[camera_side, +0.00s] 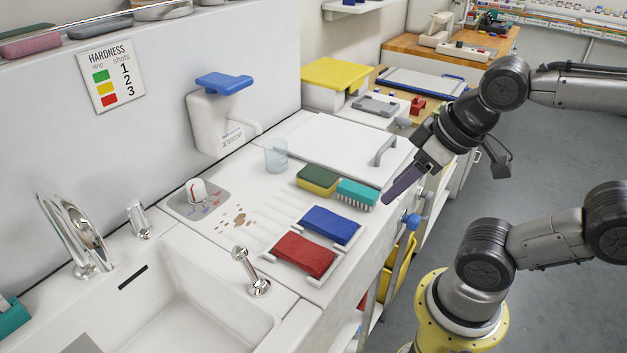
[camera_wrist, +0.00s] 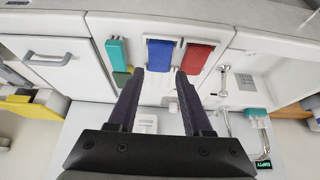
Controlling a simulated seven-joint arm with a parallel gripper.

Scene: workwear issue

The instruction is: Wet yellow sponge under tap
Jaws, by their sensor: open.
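The yellow sponge (camera_side: 318,182), with a green scouring top, lies on the white counter beside a teal brush (camera_side: 357,193). In the wrist view the sponge (camera_wrist: 122,78) is partly hidden by the brush and the left finger. The chrome tap (camera_side: 75,235) stands behind the white sink (camera_side: 190,300) at the lower left of the side view. My gripper (camera_side: 390,196) is open and empty above the counter's front edge, to the right of the brush and apart from the sponge. Its two dark fingers (camera_wrist: 166,73) show spread in the wrist view.
A blue cloth (camera_side: 331,225) and a red cloth (camera_side: 305,254) lie in holders along the front edge. A clear cup (camera_side: 276,155) stands behind the sponge. A white lid with a handle (camera_side: 385,150) is nearby. A chrome lever (camera_side: 252,272) rises beside the sink. Brown spots mark the counter.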

